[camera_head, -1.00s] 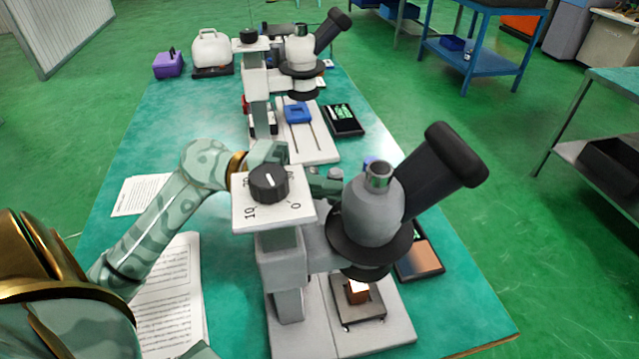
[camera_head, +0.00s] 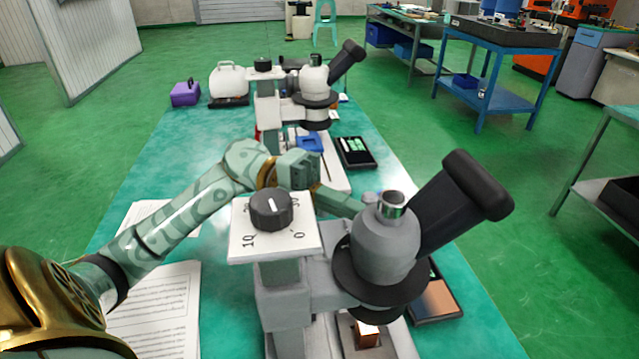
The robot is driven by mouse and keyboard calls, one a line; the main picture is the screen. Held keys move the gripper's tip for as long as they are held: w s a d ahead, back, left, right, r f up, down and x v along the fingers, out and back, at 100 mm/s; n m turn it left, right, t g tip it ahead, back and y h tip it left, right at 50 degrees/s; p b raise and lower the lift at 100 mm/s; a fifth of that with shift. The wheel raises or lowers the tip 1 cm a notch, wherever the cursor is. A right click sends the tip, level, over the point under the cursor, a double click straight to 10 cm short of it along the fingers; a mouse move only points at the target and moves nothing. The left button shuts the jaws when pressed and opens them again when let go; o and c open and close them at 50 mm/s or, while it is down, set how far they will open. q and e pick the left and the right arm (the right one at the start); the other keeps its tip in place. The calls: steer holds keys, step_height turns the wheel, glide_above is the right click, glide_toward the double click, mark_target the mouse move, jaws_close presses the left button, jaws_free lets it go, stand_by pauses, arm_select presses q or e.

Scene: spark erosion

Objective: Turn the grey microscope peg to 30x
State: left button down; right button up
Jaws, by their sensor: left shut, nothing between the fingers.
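The near grey microscope (camera_head: 384,245) stands on the green table with its dark eyepiece tube tilted to the upper right. Its dial plate (camera_head: 242,246) carries a dark round peg (camera_head: 271,212) with a short white mark. The 10 at lower left and 0 at lower right show clearly; the upper left number is mostly hidden. My left gripper (camera_head: 342,201) is shut and empty, behind and right of the peg, apart from it. Its tips are close to the microscope head. My right gripper is out of view.
A second microscope (camera_head: 313,82) stands farther back on the table. A black tray (camera_head: 438,300) lies right of the near microscope, and printed sheets (camera_head: 165,305) lie left. A purple box (camera_head: 185,93) and a white case (camera_head: 229,79) are at the far end.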

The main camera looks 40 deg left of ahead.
arm_select(q)
steer(key=s+a, duration=0.2)
steer(key=a, duration=1.3)
steer(key=shift+a, duration=0.35)
